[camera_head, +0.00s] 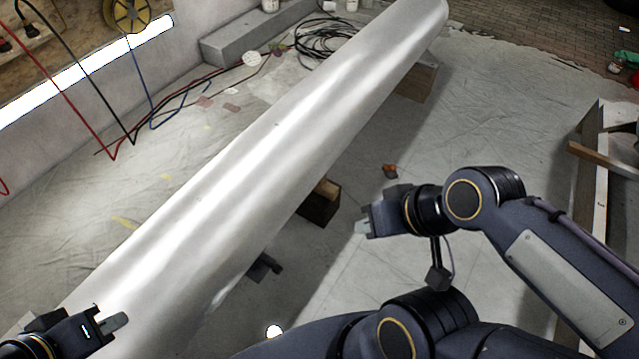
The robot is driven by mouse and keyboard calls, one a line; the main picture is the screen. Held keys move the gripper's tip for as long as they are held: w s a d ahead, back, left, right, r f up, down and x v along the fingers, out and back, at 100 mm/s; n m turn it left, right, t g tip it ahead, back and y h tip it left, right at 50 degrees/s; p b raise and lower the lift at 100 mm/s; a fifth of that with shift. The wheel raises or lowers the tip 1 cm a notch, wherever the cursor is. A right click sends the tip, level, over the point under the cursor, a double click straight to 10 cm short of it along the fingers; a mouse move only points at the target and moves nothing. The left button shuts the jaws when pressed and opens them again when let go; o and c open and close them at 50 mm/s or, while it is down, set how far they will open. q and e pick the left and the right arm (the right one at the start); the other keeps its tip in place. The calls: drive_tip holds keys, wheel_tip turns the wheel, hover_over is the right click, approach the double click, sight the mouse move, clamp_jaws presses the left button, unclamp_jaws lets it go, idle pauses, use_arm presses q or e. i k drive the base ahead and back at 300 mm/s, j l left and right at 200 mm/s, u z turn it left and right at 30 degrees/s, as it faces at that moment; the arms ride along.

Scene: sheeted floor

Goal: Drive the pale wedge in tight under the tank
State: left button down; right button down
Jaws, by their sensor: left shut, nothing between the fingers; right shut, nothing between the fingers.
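The tank (255,150) is a long silver cylinder lying diagonally from the lower left to the top right. A pale tan piece (327,187), which looks like the wedge, sits on top of a dark brown block (318,208) against the tank's right side. Its inner end is hidden by the tank, and I cannot tell how tightly it sits. My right gripper (362,228) is shut and empty, a little to the right of the block and apart from it. My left gripper (118,321) is shut and empty at the lower left, over or beside the tank's near end.
Another wooden block (418,82) stands under the tank's far part. A small orange-brown object (390,171) lies on the sheeted floor. A dark object (264,266) lies beside the tank nearer me. Cables (325,38) lie behind the tank. The floor right of the tank is mostly clear.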

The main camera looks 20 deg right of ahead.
sight(326, 190)
drive_tip(key=l+u, duration=0.35)
drive_tip(key=l, duration=0.5)
drive_tip(key=k+l+u, duration=0.1)
drive_tip(key=l+u, duration=0.3)
drive_tip(key=l, duration=0.45)
drive_tip(key=l+u, duration=0.1)
drive_tip(key=l, duration=0.2)
drive_tip(key=i+l+u, duration=0.1)
drive_tip(key=l, duration=0.2)
